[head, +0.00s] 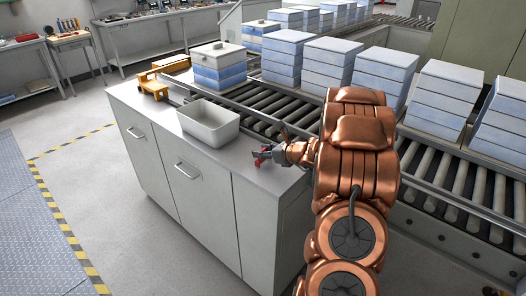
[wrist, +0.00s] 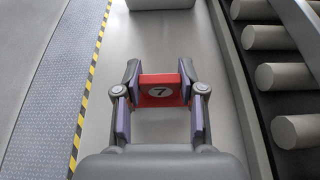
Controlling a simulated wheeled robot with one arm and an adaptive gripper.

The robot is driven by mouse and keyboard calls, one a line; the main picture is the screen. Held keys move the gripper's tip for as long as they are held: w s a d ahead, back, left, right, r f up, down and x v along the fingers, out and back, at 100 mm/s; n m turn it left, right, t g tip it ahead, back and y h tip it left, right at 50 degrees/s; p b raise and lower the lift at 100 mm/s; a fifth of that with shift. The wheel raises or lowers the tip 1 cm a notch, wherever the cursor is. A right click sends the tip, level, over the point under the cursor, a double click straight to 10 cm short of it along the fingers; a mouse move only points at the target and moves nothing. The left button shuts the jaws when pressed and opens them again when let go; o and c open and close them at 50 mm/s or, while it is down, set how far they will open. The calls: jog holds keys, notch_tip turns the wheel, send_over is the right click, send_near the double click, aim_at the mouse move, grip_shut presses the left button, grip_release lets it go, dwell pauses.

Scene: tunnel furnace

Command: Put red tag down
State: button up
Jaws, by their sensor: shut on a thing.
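I cannot tell whether the tag touches the cabinet top.
An empty grey bin (head: 209,122) stands on the cabinet top left of my gripper. A yellow-orange stand (head: 152,86) is farther back. A roller conveyor (head: 262,98) with stacked blue-white boxes (head: 382,76) runs behind the cabinet. The cabinet top around the gripper is clear.

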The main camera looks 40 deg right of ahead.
jog(key=shift+f, duration=0.25)
jog(key=o, duration=0.9)
jog(key=shift+r, duration=0.1)
jog(key=shift+o, duration=0.2)
jog(key=shift+r, duration=0.25)
jog(key=shift+s+d, duration=0.15)
jog(key=shift+s, duration=0.2)
jog(key=b+v, duration=0.1)
jog(key=v, duration=1)
jog(key=shift+s+r, duration=0.1)
jog(key=shift+s, duration=0.05)
